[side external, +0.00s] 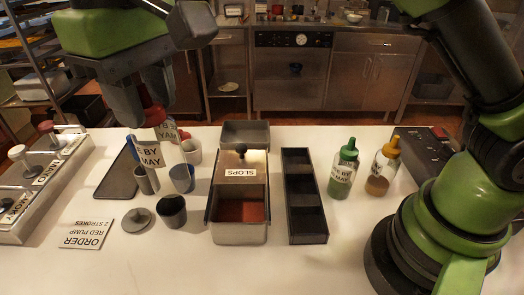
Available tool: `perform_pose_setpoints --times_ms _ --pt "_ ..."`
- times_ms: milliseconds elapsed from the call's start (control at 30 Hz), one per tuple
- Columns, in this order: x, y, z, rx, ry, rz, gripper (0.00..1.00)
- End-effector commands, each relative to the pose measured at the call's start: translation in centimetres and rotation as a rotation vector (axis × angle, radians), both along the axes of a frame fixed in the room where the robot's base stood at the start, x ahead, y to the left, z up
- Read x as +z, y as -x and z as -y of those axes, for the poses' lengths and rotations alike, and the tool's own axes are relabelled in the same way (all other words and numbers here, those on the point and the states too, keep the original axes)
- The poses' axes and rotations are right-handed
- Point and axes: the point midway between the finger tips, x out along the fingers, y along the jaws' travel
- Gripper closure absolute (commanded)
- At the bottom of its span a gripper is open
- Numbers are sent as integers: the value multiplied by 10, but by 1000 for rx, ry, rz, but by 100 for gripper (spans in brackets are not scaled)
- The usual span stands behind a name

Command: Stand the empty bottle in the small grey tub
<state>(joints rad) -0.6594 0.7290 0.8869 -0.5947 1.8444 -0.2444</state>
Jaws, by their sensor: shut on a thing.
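My gripper (153,110) is at the upper left of the side external view, pointing down. It is shut on a clear bottle with a red top and a white label (150,155), taken to be the empty bottle. The bottle looks tilted. Its lower end overlaps a small grey tub (148,184) in the picture; I cannot tell whether it is inside, above or behind it. Other small vessels stand close by: a blue-grey cup (182,181) and a dark grey cup (172,212). Which one the task means is not certain.
A steel SLOPS bin (239,232) and a black divided rack (305,228) stand mid-counter. Green-capped (342,172) and yellow-capped (381,172) bottles are at right. Pumps (45,180) line the left edge.

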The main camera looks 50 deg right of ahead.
Motion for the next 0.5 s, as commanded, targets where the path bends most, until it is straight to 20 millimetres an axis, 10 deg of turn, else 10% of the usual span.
perform_pose_setpoints --times_ms 200,500 --pt "-20 -26 102 -116 12 -6 100" --pt "-49 -5 212 -270 -5 -4 100"
